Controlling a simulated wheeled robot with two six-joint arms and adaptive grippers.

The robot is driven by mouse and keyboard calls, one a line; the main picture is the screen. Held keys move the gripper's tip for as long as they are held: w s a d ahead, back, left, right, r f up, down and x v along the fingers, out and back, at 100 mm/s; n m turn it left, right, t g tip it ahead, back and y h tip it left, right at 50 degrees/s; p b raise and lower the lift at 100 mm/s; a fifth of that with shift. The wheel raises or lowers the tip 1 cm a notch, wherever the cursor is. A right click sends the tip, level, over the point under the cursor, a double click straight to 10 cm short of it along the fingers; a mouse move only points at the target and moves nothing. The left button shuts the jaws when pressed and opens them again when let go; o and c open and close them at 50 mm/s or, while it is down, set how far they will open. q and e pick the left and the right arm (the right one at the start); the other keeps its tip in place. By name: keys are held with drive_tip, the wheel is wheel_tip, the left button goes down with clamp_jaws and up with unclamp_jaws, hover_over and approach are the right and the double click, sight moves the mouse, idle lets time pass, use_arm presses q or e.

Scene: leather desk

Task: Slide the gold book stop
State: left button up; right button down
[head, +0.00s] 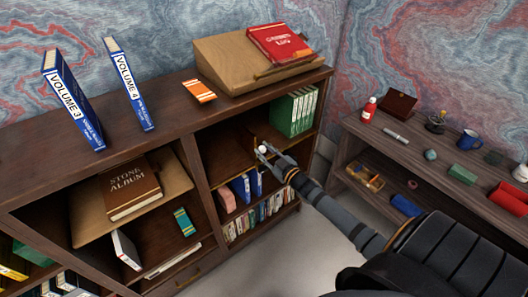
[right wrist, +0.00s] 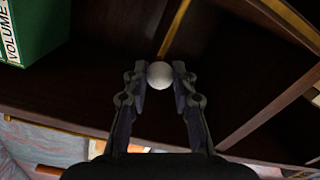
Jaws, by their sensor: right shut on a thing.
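My right gripper (head: 266,152) reaches into the upper right compartment of the dark wood bookcase (head: 185,95). In the right wrist view its two fingers (right wrist: 159,78) are shut on a pale round knob (right wrist: 160,73). A thin gold strip, seemingly the gold book stop (right wrist: 177,28), runs up from just behind the knob. Whether the knob is joined to it is hard to tell. In the head view the pale knob (head: 262,149) shows at the fingertips. Green volumes (head: 292,112) stand at the right end of that shelf, apart from the gripper. My left gripper is not in view.
Blue volumes (head: 128,84), an orange book (head: 199,91) and a slanted stand (head: 220,62) with a red book (head: 279,44) are on top. Blue books (head: 241,188) stand on the shelf below. A side shelf (head: 450,162) with small items is at the right.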

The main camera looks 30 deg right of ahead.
drive_tip(key=c, duration=1.4)
unclamp_jaws()
drive_tip(key=shift+c, duration=0.2)
drive_tip(key=o, duration=0.4)
drive_tip(key=shift+c, duration=0.2)
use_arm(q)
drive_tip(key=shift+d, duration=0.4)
use_arm(e)
drive_tip(key=s+d, duration=0.1)
drive_tip(key=s, duration=1.1)
drive_tip(key=shift+d, duration=0.1)
drive_tip(key=shift+f, duration=0.1)
